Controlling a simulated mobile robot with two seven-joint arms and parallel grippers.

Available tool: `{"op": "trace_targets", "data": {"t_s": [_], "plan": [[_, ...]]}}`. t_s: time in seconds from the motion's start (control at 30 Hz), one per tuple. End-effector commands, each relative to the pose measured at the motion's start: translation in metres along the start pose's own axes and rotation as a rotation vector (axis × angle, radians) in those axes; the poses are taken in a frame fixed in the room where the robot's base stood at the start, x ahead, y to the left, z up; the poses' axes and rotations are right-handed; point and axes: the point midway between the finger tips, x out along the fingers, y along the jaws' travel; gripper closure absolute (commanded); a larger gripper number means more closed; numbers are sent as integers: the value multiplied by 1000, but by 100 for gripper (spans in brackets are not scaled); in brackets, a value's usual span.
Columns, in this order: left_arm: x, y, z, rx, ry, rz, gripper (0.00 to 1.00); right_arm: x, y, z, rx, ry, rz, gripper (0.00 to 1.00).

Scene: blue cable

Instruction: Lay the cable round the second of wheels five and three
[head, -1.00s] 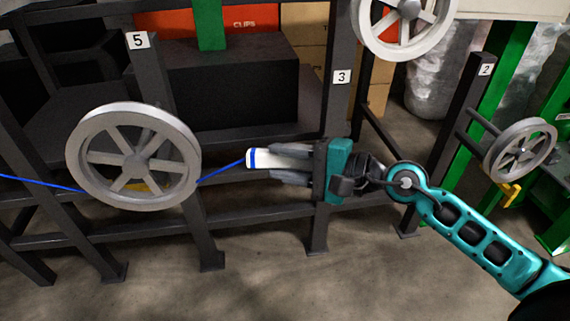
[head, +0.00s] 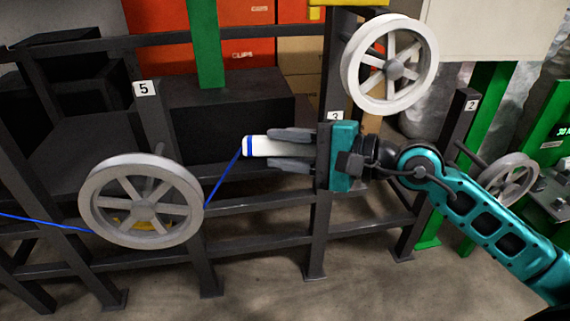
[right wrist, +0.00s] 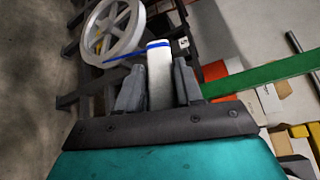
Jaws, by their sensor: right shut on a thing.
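The blue cable (head: 40,221) comes in from the left, passes at wheel five (head: 101,208) and rises from its right side to a white cable end with a blue band (head: 258,146). My right gripper (head: 291,150) is shut on this white end, between wheel five and wheel three (head: 348,78). Wheel three is up and to the right of the gripper, with no cable on it. In the right wrist view, the white end (right wrist: 160,80) stands between the fingers, with the cable running left towards a wheel (right wrist: 112,30). My left gripper is not in view.
A smaller wheel (head: 510,182) is at the right. Orange boxes (head: 250,55) stand behind. A green post (head: 206,45) hangs at the upper middle.

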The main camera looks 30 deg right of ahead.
Motion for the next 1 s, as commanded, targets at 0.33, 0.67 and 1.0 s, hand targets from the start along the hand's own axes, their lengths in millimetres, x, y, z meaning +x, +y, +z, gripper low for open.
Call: {"op": "trace_targets", "data": {"t_s": [0.33,0.67,1.0], "plan": [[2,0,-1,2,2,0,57,-8,-48,15,-6,0,-3,91],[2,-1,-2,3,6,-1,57,-16,-92,28,-7,1,-3,91],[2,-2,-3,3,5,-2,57,-24,-136,43,-6,0,-3,91]]}}
